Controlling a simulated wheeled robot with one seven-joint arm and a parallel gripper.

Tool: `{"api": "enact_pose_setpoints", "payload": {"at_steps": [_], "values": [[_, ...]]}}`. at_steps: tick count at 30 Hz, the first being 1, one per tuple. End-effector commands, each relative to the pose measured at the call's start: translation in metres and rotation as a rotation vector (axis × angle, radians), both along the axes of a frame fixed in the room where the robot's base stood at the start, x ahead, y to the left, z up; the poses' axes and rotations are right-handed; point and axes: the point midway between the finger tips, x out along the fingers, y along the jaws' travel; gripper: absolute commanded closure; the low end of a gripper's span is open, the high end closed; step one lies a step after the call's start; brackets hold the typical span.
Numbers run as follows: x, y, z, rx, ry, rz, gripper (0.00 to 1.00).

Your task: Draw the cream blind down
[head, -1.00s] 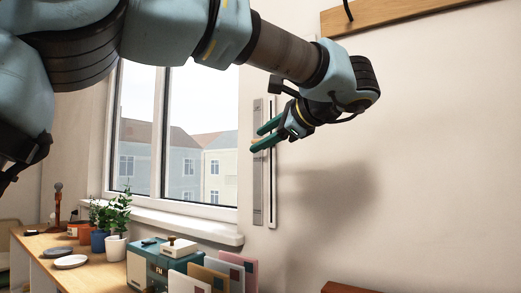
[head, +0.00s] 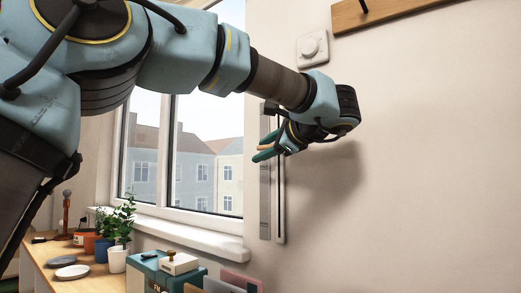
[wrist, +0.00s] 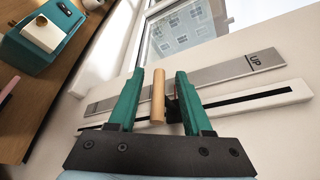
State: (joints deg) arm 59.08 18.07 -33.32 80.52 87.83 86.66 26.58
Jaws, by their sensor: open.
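My gripper (head: 262,151) is open at a white slotted track (head: 280,205) on the wall right of the window. In the wrist view my gripper (wrist: 158,85) has its two green fingers on either side of a wooden handle (wrist: 158,97), with visible gaps. A black piece beside the handle sits near the track's dark slot; the join is partly hidden. The white track (wrist: 290,94) runs beside a grey strip (wrist: 215,72) marked "UP" at its right end. The cream blind itself cannot be made out; the visible window panes (head: 190,150) are uncovered.
A sill (head: 190,232) juts out below the window. Potted plants (head: 122,222), a teal box (head: 150,270) with a cream block (head: 180,263) on it, and upright books stand on the wooden counter below. A white dial (head: 313,47) and wooden rail (head: 395,12) are higher on the wall. The wall at right is clear.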

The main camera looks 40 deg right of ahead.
Motion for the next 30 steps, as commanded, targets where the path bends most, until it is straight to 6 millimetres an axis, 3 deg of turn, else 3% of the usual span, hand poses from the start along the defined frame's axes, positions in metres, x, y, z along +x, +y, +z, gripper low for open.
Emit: {"api": "enact_pose_setpoints", "payload": {"at_steps": [6,14,27,30], "values": [[0.015,-0.001,-0.003,-0.001,0.000,0.000,0.50],[0.017,-0.001,-0.003,-0.001,0.001,-0.001,0.50],[0.016,-0.001,-0.003,0.000,0.001,-0.001,0.98],[0.016,-0.001,-0.004,0.000,0.001,-0.001,1.00]]}}
